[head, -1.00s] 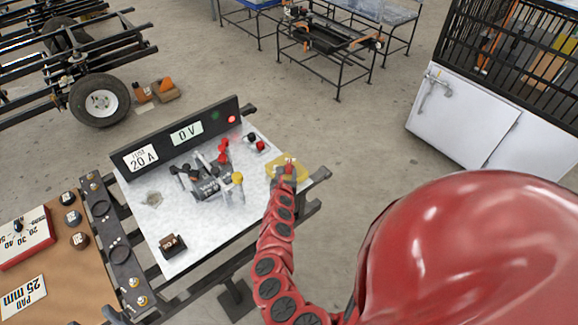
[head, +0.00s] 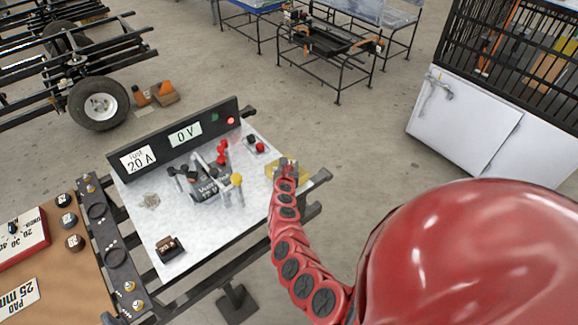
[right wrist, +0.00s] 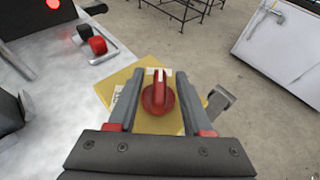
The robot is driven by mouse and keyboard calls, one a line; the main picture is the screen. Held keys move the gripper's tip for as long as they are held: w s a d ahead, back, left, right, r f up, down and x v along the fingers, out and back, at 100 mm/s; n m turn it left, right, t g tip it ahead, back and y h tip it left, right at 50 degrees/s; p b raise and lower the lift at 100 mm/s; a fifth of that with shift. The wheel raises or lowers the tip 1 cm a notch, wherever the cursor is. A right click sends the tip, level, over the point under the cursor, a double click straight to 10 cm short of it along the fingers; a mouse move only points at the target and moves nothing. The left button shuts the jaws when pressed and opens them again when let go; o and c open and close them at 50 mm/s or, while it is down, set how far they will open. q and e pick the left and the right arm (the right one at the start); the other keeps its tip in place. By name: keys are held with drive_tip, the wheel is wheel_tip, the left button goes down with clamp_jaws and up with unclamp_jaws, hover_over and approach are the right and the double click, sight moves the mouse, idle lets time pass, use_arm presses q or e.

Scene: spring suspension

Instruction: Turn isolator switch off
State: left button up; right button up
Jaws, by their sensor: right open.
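The isolator switch is a red rotary knob (right wrist: 158,95) with a pale pointer mark on a yellow base (right wrist: 165,125). In the right wrist view the mark points up the picture, away from the gripper body. My right gripper (right wrist: 157,88) is open, with one finger on each side of the knob; I cannot tell whether they touch it. In the head view the yellow base (head: 300,171) sits at the right corner of the white panel (head: 165,222), and my right wrist mostly hides the knob. My left gripper is not in view.
A black display bar (head: 163,146) reading 20 A and 0 V, with a red light lit, stands along the panel's back. Red and black terminals (right wrist: 92,40) lie close left of the switch. A dark unit with levers (head: 208,187) is mid-panel.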

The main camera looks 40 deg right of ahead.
clamp_jaws()
